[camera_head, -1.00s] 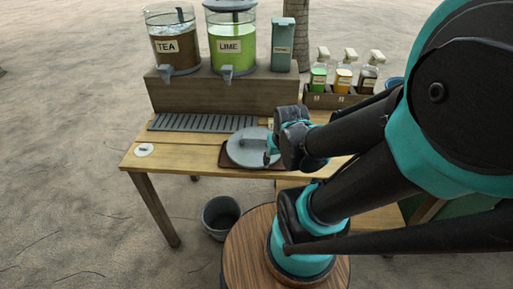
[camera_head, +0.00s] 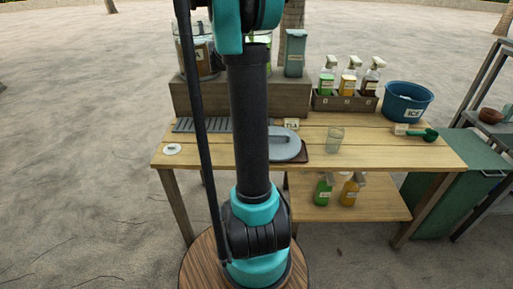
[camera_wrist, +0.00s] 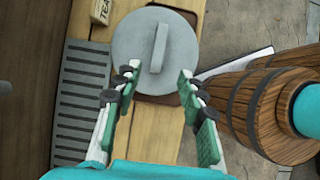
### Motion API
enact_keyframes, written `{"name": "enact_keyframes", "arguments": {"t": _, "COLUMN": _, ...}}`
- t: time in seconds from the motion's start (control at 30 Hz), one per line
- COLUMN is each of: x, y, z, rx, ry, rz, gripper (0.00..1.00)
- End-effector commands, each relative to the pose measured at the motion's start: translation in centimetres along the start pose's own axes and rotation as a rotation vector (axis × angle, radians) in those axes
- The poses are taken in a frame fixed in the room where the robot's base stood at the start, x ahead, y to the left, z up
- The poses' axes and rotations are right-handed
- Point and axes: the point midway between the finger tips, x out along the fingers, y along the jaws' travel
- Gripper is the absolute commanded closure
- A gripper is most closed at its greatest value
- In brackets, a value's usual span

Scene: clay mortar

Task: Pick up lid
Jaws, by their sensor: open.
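The lid is a round grey disc (camera_head: 290,147) with a raised bar handle, lying on a brown board (camera_head: 305,157) on the wooden table. My arm partly covers its left side in the head view. In the wrist view the lid (camera_wrist: 130,45) lies beyond my fingertips, its handle (camera_wrist: 159,48) running roughly up and down between the two finger lines. My gripper (camera_wrist: 158,78) is open and empty, its fingertips overlapping the lid's near edge in the picture. Whether they touch it I cannot tell. In the head view my gripper is not visible.
A labelled wooden block (camera_head: 291,123) stands close behind the lid. A clear glass (camera_head: 335,140) stands to its right, and a slotted drip tray (camera_wrist: 83,105) to its left. Squirt bottles (camera_head: 348,82), a blue ice bucket (camera_head: 407,101) and a green scoop (camera_head: 429,135) are farther right.

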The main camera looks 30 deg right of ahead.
Motion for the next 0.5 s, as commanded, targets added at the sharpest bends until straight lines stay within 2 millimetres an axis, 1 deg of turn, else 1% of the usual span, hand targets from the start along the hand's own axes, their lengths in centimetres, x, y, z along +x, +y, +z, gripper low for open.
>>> {"name": "enact_keyframes", "arguments": {"t": 0.07, "x": 0.5, "y": 0.3, "z": 0.3, "rx": -0.01, "ry": -0.006, "rz": -0.006, "gripper": 0.59}}
{"name": "enact_keyframes", "arguments": {"t": 0.17, "x": 1.9, "y": 0.2, "z": 0.3, "rx": -0.011, "ry": -0.006, "rz": -0.007, "gripper": 0.59}}
{"name": "enact_keyframes", "arguments": {"t": 0.5, "x": 8.6, "y": 0.2, "z": 0.3, "rx": -0.009, "ry": -0.005, "rz": -0.006, "gripper": 0.59}}
